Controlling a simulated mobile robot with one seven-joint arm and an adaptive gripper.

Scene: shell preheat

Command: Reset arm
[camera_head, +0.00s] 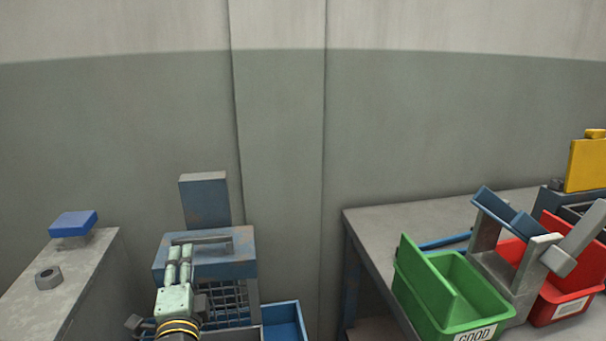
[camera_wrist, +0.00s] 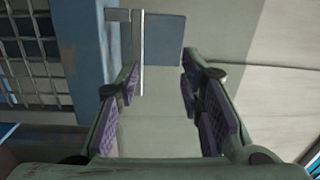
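My gripper (camera_head: 180,252) is at the lower left in the head view, pointing away in front of a worn blue machine (camera_head: 206,259). The machine has a grey handle bar (camera_head: 212,238) across its front face, close to my fingers; I cannot tell whether they touch. In the wrist view, my gripper (camera_wrist: 162,85) has its two purple-padded fingers well apart with nothing between them. A flat grey-blue panel (camera_wrist: 164,42) shows beyond the fingertips.
A wire grille and a blue tray (camera_head: 284,320) are low on the machine. A left bench (camera_head: 75,280) holds a hex nut (camera_head: 48,278) and a blue block (camera_head: 73,222). The right table (camera_head: 385,222) carries a green bin (camera_head: 450,296) marked GOOD and a red bin (camera_head: 568,303).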

